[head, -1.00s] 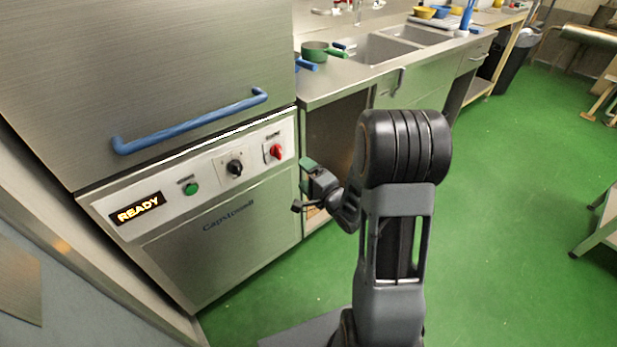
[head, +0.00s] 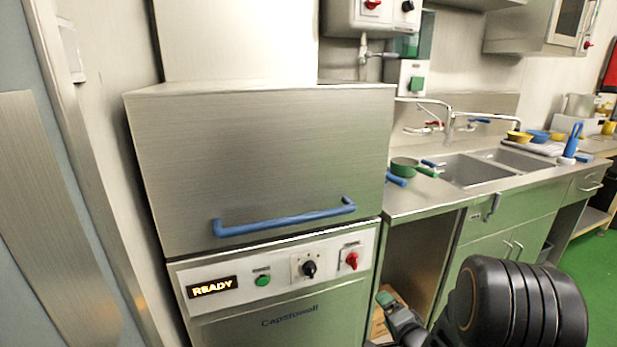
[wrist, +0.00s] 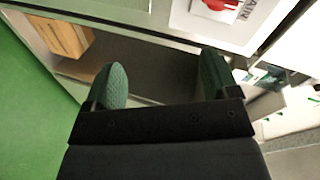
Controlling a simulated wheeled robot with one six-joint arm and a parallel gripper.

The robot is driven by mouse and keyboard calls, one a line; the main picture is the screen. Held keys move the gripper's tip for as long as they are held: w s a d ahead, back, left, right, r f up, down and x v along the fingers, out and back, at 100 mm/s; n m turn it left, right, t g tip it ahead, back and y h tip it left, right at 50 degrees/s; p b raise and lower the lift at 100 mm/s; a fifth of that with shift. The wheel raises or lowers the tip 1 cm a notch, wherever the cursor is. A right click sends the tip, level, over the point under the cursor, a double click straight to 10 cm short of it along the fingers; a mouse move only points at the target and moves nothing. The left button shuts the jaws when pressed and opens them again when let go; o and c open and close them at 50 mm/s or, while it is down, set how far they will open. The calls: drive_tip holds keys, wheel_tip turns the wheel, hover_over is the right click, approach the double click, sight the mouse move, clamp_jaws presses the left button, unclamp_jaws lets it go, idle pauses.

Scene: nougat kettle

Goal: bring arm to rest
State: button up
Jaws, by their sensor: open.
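My arm shows at the bottom right of the head view, with its large black ribbed joint in front of the counter. My gripper (wrist: 160,84) is in the wrist view, its two green-padded fingers wide apart with nothing between them. In the head view only a green fingertip and a grey wrist part show, low beside the steel machine and in front of the open space under the counter. The rest of the gripper is cut off there.
The steel machine (head: 255,165) has a blue handle (head: 285,222) and a lit READY display (head: 212,287). A cardboard box (wrist: 62,36) sits in the space below. Green floor is clear at right.

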drive_tip(key=s+d+f+n+g+h, duration=0.2)
drive_tip(key=d+f+n+g+h, duration=0.1)
drive_tip(key=f+g, duration=0.1)
drive_tip(key=s+d+r+n+g+h+p, duration=0.1)
drive_tip(key=s+r+n+g+h+p, duration=0.15)
drive_tip(key=s+r+g+p, duration=0.3)
drive_tip(key=s+a+r+n+p, duration=0.2)
drive_tip(key=s+a+r+p, duration=0.1)
drive_tip(key=r, duration=0.6)
drive_tip(key=s+a+r+n+g+y+p, duration=0.1)
drive_tip(key=s+a+r+p, duration=0.3)
drive_tip(key=r, duration=0.6)
drive_tip(key=s+a+r+n+y+p, duration=0.1)
drive_tip(key=s+a+r+n+p, duration=0.2)
drive_tip(key=r+p, duration=0.3)
wheel_tip(320, 180, up, 3)
drive_tip(key=shift+s+a+r+n, duration=0.2)
drive_tip(key=shift+s+a+n, duration=0.1)
drive_tip(key=shift+a+n, duration=0.1)
